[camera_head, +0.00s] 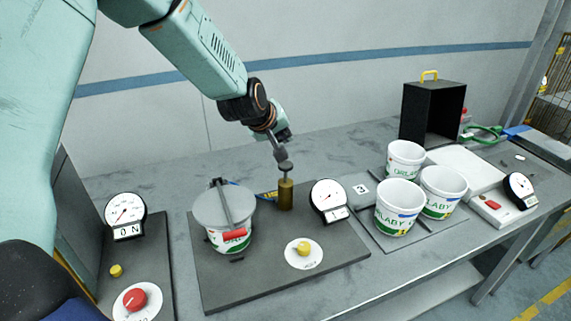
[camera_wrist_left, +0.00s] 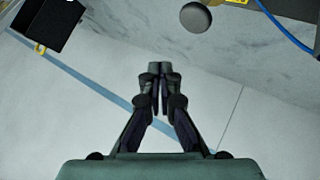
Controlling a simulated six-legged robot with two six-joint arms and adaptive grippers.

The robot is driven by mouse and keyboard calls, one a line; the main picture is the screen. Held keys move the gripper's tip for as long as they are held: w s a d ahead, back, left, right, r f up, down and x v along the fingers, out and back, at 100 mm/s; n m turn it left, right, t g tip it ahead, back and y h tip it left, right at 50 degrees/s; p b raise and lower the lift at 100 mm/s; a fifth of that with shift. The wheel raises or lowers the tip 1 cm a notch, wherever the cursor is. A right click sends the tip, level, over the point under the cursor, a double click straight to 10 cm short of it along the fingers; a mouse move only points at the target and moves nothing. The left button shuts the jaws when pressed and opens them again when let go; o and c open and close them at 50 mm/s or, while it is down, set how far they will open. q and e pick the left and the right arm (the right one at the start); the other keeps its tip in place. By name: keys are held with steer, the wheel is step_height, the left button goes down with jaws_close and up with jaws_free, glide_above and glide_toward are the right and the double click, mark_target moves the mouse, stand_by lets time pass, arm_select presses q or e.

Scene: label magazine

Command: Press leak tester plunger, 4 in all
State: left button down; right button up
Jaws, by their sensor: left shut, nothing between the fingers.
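The leak tester plunger is a brass cylinder (camera_head: 286,194) with a dark round cap, standing upright on a dark plate (camera_head: 225,284). My left gripper (camera_head: 281,154) comes down from above, shut and empty, with its fingertips close over the cap. I cannot tell from the head view whether they touch it. In the left wrist view the shut fingertips (camera_wrist_left: 160,70) show in the middle, and a grey round knob (camera_wrist_left: 195,17), apparently the plunger's cap, lies beyond them. A lidded white bucket (camera_head: 228,238) stands left of the plunger, with a clamp bar across its lid. My right gripper is not in view.
A dial gauge (camera_head: 329,198) stands right of the plunger, with a yellow button (camera_head: 303,248) in front. White open buckets (camera_head: 397,207) stand further right. A black box (camera_head: 433,113) is at the back. A second gauge (camera_head: 125,212) and red knob (camera_head: 135,299) are at left.

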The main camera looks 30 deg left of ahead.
mark_target(284, 166)
arm_select(q)
step_height(284, 166, up, 4)
steer(key=m+h, duration=0.1)
steer(key=m, duration=1.8)
steer(key=shift+f, duration=0.2)
step_height(284, 166, down, 9)
steer(key=b, duration=0.8)
steer(key=shift+r+b, duration=0.15)
steer(key=shift+b, duration=0.15)
steer(key=shift+r, duration=0.1)
